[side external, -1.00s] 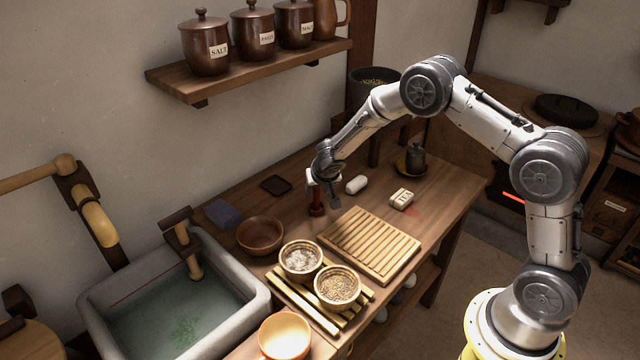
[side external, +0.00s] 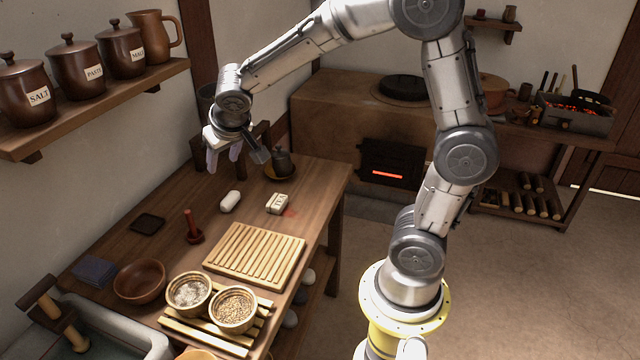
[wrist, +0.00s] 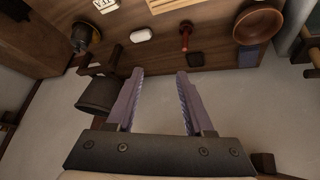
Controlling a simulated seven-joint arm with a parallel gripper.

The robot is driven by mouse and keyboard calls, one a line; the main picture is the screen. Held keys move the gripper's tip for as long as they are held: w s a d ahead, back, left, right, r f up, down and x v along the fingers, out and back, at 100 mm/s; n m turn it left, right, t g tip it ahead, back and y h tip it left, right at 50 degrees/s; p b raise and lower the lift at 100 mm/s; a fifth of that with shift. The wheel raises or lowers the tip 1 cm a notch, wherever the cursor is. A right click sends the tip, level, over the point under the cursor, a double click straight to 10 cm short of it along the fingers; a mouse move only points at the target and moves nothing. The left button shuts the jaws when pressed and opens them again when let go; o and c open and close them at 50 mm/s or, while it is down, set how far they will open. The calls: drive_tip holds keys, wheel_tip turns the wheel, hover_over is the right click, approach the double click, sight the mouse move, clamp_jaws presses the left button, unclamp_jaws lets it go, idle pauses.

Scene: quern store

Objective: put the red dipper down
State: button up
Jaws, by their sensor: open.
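The red dipper (side external: 192,228) stands on the wooden table (side external: 185,265), its handle upright, behind and left of the slatted board. It also shows in the wrist view (wrist: 186,36), standing on the table near its edge. My gripper (side external: 224,160) is raised well above the far part of the table, up and to the right of the dipper and apart from it. In the wrist view its two jaws (wrist: 160,88) are spread with nothing between them.
A white rounded piece (side external: 230,201) and a pale marked block (side external: 277,203) lie near the dipper. The slatted board (side external: 255,254), two filled bowls (side external: 189,292), a brown bowl (side external: 140,281) and a dark square (side external: 148,223) are around it. A shelf of jars (side external: 85,105) hangs at left.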

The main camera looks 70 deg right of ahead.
drive_tip(key=s+a+r+n+y, duration=0.2)
drive_tip(key=s+a, duration=0.1)
drive_tip(key=s, duration=0.9)
drive_tip(key=s+a+r+n+y, duration=0.1)
drive_tip(key=s+a+r+n, duration=0.1)
drive_tip(key=s, duration=1)
drive_tip(key=shift+a+n+y, duration=0.4)
drive_tip(key=shift+a+n, duration=0.1)
drive_tip(key=shift+a, duration=0.45)
